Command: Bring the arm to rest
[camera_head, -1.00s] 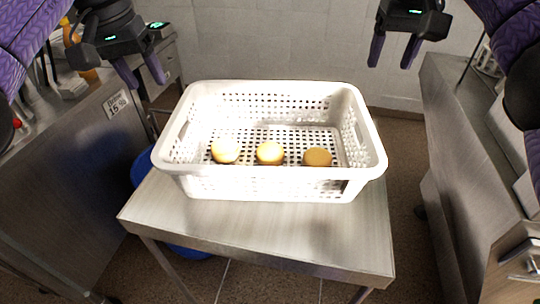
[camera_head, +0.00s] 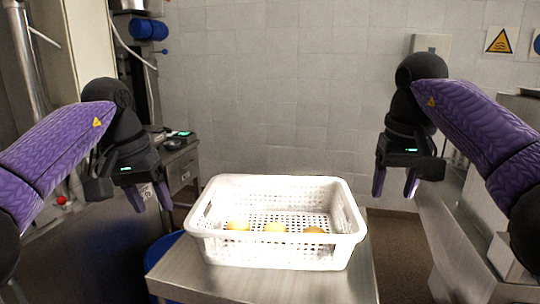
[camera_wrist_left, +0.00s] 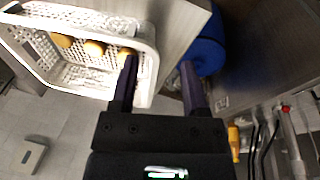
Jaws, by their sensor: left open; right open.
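My left gripper (camera_head: 150,198) is open and empty, raised to the left of the white perforated basket (camera_head: 275,257). Its two fingers (camera_wrist_left: 158,85) also show apart in the left wrist view, with the basket (camera_wrist_left: 147,75) at the upper left. My right gripper (camera_head: 396,184) is open and empty, above and to the right of the basket. Three round yellow-brown items lie in the basket: a left one (camera_head: 238,225), a middle one (camera_head: 274,227) and a right one (camera_head: 313,230). Neither gripper touches the basket.
The basket stands on a metal table (camera_head: 215,284). A blue bin (camera_head: 160,250) is partly hidden behind the table's left side. Metal counters stand at left and right. A tiled wall (camera_head: 290,100) closes the back.

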